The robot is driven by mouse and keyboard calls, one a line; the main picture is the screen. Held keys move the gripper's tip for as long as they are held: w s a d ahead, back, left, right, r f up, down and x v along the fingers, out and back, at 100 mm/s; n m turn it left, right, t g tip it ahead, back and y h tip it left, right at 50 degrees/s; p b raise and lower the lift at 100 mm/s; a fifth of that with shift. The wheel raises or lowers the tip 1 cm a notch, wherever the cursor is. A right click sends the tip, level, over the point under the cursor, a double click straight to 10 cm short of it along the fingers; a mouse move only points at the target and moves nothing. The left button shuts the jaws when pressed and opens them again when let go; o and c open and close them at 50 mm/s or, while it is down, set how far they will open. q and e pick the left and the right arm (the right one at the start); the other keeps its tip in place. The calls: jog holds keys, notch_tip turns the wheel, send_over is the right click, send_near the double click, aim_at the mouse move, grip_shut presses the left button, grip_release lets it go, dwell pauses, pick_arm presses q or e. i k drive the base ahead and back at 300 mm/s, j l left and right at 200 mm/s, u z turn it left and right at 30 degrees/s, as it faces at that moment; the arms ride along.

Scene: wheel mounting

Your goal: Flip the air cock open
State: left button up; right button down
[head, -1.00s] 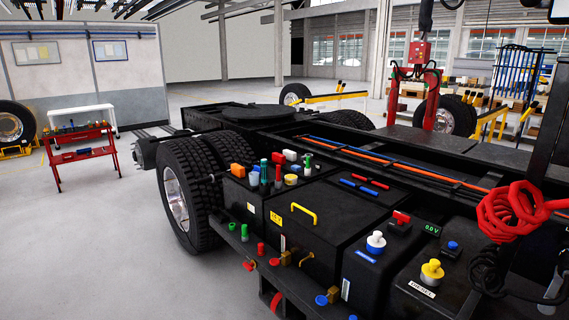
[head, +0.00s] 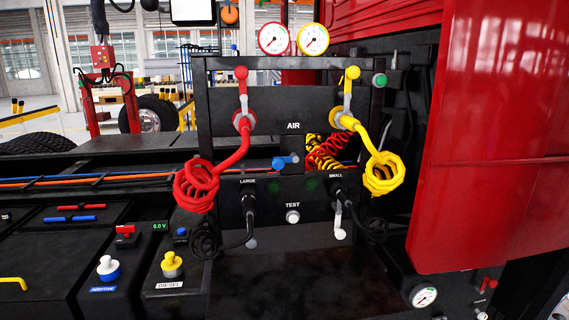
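A black panel (head: 272,100) marked AIR stands upright in the middle of the head view. Below the AIR label sits a small valve with a blue handle (head: 285,162), its handle lying roughly level. Above it on the left is a red-knobbed lever (head: 241,75) over a red coiled hose (head: 197,186). On the right is a yellow-knobbed lever (head: 352,74) over a yellow coiled hose (head: 383,174). Both levers stand upright. Which of these fittings is the air cock is not labelled. Neither of my grippers is in view.
Two round gauges (head: 274,39) top the panel. Black cables hang from sockets marked LARGE and SMALL, with a white TEST button (head: 292,217) between them. A red cab wall (head: 495,140) closes the right side. Capped tanks (head: 172,262) sit at the lower left.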

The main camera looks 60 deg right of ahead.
aim_at(279, 162)
jog(key=z, duration=1.95)
